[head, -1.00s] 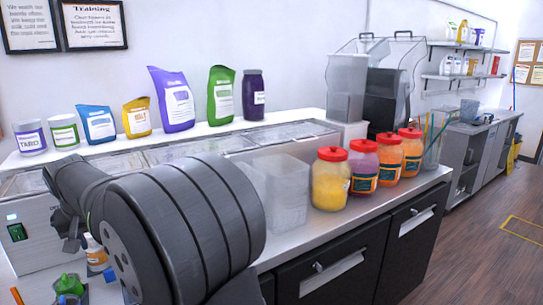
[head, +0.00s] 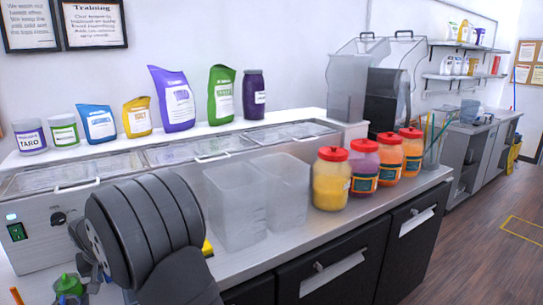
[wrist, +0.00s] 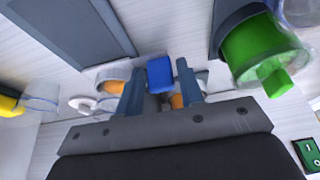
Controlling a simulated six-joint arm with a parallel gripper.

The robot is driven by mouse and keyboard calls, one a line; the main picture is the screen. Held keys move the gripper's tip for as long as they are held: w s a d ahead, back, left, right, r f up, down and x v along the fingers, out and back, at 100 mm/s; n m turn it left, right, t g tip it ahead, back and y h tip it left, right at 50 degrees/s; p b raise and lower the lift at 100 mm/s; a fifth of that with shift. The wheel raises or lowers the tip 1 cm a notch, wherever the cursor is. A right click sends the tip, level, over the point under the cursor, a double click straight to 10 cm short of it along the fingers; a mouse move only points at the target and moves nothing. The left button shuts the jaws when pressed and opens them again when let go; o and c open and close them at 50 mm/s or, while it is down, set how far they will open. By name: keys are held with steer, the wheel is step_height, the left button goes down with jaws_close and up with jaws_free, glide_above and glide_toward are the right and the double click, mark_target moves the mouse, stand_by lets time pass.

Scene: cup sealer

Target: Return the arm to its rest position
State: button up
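My arm fills the lower left of the head view, folded in front of the counter. My gripper is not clear in the head view. In the wrist view, the two grey-blue fingers of my gripper (wrist: 160,74) stand apart. A small blue block (wrist: 160,72) shows in the gap between them; it seems to lie beyond the fingertips, and I see no finger pressing on it. Nothing appears held.
Two clear bins (head: 235,207) stand on the counter right of my arm, beside several red-lidded jars (head: 331,180). A green-topped item (head: 68,286) sits low left. The wrist view shows a green container (wrist: 255,48) and a clear cup (wrist: 40,96).

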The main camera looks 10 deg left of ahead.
steer(key=shift+s+d+r, duration=0.25)
steer(key=shift+s+d, duration=0.95)
steer(key=shift+v, duration=0.9)
steer(key=v, duration=1.6)
steer(key=shift+w+a+r+n+g+h, duration=0.1)
steer(key=shift+w+a+n+g+h, duration=0.3)
steer(key=shift+n, duration=1.25)
steer(key=shift+w+a+r+n+g+h, duration=0.15)
steer(key=shift+w+a+n, duration=0.4)
steer(key=shift+n, duration=1.15)
steer(key=shift+w+a+n+g+h, duration=0.25)
steer(key=shift+w+a+n+h, duration=0.2)
steer(key=shift+n, duration=1.2)
